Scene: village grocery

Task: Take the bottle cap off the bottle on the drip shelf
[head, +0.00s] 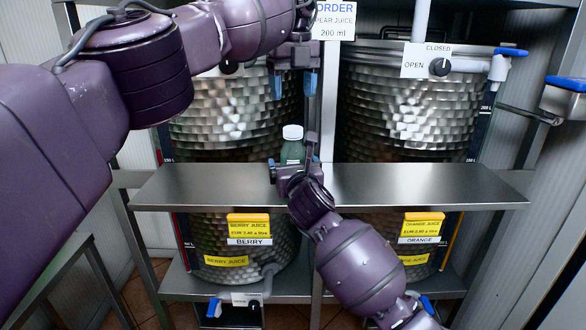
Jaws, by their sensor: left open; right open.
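A small dark green bottle (292,153) stands upright on the metal drip shelf (420,186), with a white bottle cap (292,132) on its top. My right gripper (294,162) comes from the front at shelf height. It is open, with its fingers on either side of the bottle's lower part, which it hides. I cannot tell whether they touch the bottle. My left gripper (293,86) is open and empty, pointing down above the cap, with a clear gap between its blue fingertips and the cap.
Two hammered steel juice tanks (235,115) (405,115) stand behind the shelf. An order sign (334,20) reads pear juice, 200 ml. A blue-handled tap (500,65) juts out at upper right. The shelf is clear on both sides of the bottle.

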